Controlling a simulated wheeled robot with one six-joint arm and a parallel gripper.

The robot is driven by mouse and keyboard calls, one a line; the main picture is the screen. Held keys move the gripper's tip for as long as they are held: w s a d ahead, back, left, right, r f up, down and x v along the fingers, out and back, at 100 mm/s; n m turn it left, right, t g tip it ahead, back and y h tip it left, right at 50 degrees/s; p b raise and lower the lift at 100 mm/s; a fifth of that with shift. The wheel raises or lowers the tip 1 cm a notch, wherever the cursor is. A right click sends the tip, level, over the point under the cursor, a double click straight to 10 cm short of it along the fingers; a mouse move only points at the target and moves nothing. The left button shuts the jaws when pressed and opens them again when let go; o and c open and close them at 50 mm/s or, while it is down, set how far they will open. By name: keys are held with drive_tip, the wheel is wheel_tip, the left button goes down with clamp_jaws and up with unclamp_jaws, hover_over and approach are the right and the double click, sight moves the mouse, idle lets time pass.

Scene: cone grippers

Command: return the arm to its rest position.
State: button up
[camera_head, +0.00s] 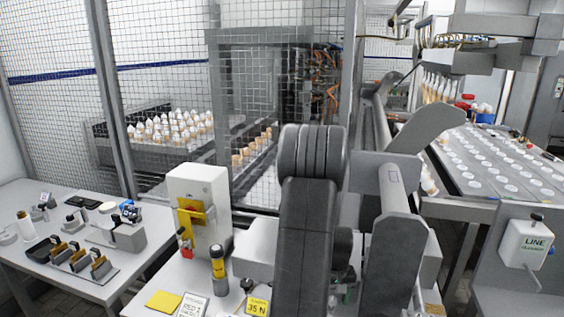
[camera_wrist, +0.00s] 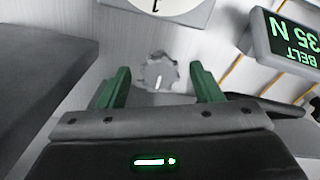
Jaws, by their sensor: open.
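My gripper (camera_wrist: 161,84) shows in the wrist view with two green fingers spread apart. It is open, with nothing held between the fingers. A small grey knob-like round thing (camera_wrist: 158,73) lies beyond the gap between the fingertips; I cannot tell how far off it is. In the head view my dark grey arm links stand in the middle and right, over the near bench, and hide part of it. The gripper itself cannot be made out in the head view.
The wrist view shows a BELT 35 N display (camera_wrist: 293,40) at upper right. In the head view, a white-and-yellow box (camera_head: 198,200) stands left of my arm. A side table (camera_head: 30,190) with fixtures is at left, a mesh fence (camera_head: 160,70) behind, a LINE box (camera_head: 524,245) right.

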drive_tip(key=n+p, duration=0.3)
drive_tip(key=n, duration=0.1)
drive_tip(key=shift+r+n, duration=0.15)
drive_tip(key=shift+n, duration=0.15)
drive_tip(key=shift+n+p, duration=0.95)
drive_tip(key=shift+n, duration=0.35)
